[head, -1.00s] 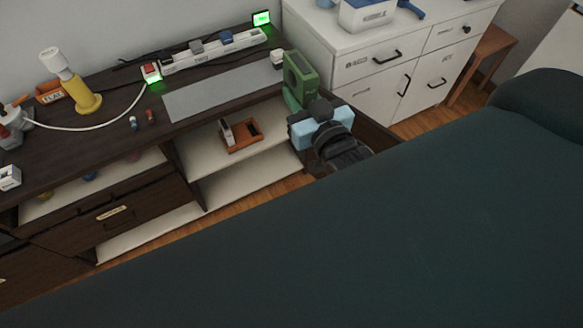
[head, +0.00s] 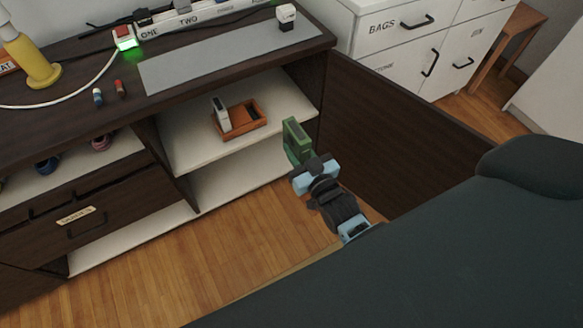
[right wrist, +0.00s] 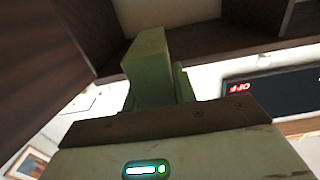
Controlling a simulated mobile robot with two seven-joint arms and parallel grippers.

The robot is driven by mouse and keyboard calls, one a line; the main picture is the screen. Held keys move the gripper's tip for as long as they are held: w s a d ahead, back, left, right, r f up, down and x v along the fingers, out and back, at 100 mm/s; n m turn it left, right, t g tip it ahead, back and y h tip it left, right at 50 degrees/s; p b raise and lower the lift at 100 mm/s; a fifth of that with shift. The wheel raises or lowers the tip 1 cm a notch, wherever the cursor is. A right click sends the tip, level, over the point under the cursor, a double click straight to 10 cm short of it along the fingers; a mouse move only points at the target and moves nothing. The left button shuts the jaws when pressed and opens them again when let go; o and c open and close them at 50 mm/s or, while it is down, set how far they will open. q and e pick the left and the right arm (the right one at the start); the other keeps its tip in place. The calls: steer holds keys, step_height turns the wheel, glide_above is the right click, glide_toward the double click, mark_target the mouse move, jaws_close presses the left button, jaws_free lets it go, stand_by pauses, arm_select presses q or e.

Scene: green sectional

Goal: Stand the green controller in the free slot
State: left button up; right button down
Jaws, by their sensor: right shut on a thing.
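The green controller (head: 296,141) is held upright by my right gripper (head: 306,164), in front of the open shelf. It also shows in the right wrist view (right wrist: 149,58), sticking up beyond the gripper. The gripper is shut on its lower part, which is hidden. An orange-brown holder (head: 251,115) lies on the upper shelf, left of and behind the controller, apart from it. A white and grey controller (head: 221,114) stands in its left slot. The right part of the holder looks free, with a dark area at its back. My left gripper is not in view.
The cream upper shelf (head: 190,144) lies under the dark cabinet top. An open dark door (head: 400,145) stands right of my gripper. A dark green sofa (head: 440,270) fills the lower right. Wooden floor (head: 190,270) lies clear before the cabinet.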

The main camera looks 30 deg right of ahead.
step_height(320, 180, down, 10)
steer(key=w+b, duration=0.2)
steer(key=b, duration=0.2)
steer(key=shift+w+d+r+b, duration=0.2)
steer(key=shift+w+d+b, duration=0.1)
steer(key=shift+d+b, duration=0.1)
steer(key=shift+w, duration=0.15)
